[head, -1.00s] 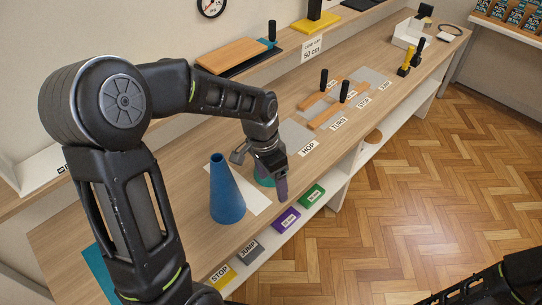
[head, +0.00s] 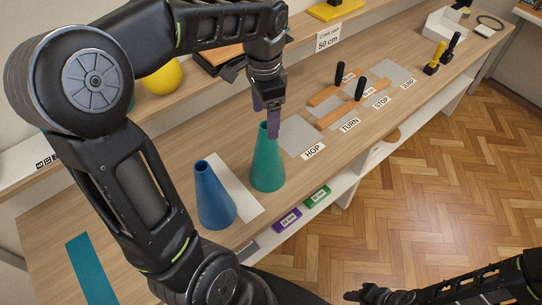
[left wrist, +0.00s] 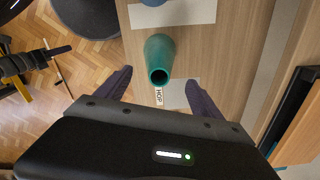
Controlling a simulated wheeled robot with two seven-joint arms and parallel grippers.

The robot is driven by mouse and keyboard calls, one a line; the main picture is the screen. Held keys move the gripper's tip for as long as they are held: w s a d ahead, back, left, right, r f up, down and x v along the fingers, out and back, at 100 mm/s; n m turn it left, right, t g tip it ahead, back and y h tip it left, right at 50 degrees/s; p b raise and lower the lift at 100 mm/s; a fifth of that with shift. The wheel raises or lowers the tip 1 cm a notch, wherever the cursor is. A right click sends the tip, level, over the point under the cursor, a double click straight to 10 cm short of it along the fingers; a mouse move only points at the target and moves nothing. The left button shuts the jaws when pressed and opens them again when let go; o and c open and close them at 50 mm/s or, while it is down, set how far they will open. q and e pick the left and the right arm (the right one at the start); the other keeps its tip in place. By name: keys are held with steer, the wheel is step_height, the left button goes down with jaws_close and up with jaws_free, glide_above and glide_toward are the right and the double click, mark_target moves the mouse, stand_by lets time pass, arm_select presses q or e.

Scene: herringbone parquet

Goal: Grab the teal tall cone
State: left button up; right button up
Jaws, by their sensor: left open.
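The teal tall cone (head: 267,167) stands upright on the wooden counter, just right of a blue cone (head: 215,200). My left gripper (head: 265,118) is open, pointing down at the teal cone's top, with one finger overlapping the tip in the head view. In the left wrist view, the teal cone (left wrist: 159,57) shows its open top between and beyond the two spread fingers (left wrist: 159,90). Nothing is held. My right gripper (head: 370,295) is low at the bottom edge of the head view, away from the counter; its jaws are too small to judge.
A white sheet (head: 225,178) lies beside the cones. Grey mats with labels HOP (head: 313,151), TURN and STOP, and orange bars with black handles (head: 360,88), lie farther right. A shelf with a yellow ball (head: 161,80) runs behind. Parquet floor (head: 450,180) is open at right.

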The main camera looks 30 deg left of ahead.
mark_target(267, 154)
arm_select(q)
steer(key=shift+s, duration=0.1)
steer(key=shift+f, duration=1.35)
steer(key=f, duration=0.2)
steer(key=f+p, duration=0.1)
steer(key=f, duration=0.2)
steer(key=shift+w+d+f+p, duration=0.1)
steer(key=shift+w+p, duration=0.1)
steer(key=shift+p, duration=0.1)
steer(key=shift+c, duration=0.4)
jaws_close()
